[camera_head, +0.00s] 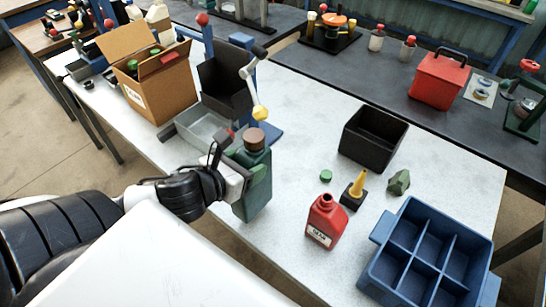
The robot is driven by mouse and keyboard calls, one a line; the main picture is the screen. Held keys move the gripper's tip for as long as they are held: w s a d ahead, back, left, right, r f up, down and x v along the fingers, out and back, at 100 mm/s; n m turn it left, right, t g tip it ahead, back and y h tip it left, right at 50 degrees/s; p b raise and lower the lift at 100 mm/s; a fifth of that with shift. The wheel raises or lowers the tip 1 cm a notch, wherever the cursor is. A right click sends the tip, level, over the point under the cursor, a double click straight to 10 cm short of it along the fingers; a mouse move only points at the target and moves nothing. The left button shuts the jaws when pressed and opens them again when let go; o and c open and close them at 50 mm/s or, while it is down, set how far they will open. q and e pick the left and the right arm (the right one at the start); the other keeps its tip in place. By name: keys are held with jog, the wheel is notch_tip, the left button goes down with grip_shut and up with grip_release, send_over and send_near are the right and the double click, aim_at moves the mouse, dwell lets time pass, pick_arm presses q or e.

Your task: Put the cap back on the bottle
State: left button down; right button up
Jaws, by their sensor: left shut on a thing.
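A dark green bottle (254,186) with a brown top (255,139) stands at the near side of the white table. My left gripper (238,180) is shut on its left side; the fingertips are partly hidden. I cannot tell whether the bottle touches the table. A red bottle (325,224) with a label stands upright to its right, its neck pointing up. A small green cap (326,176) lies on the table behind the red bottle, apart from both bottles. My right gripper is not in view.
A yellow funnel (358,184) on a black block and a green-grey lump (399,182) are right of the cap. A black bin (373,138) is behind them. A blue divided crate (378,283) stands front right. A metal tray (201,129) and cardboard box (158,85) are back left.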

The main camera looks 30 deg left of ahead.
pick_arm(q)
jog(key=w+b, duration=0.4)
jog(key=shift+d+f, duration=0.15)
jog(key=w, duration=0.1)
jog(key=w+p, duration=0.1)
jog(key=w, duration=0.3)
jog(key=shift+d+r, duration=0.2)
jog(key=shift+r, duration=0.05)
jog(key=shift+f+p, duration=0.3)
jog(key=shift+f, duration=1.45)
jog(key=shift+c, duration=1.4)
grip_release()
jog(key=shift+f, duration=0.2)
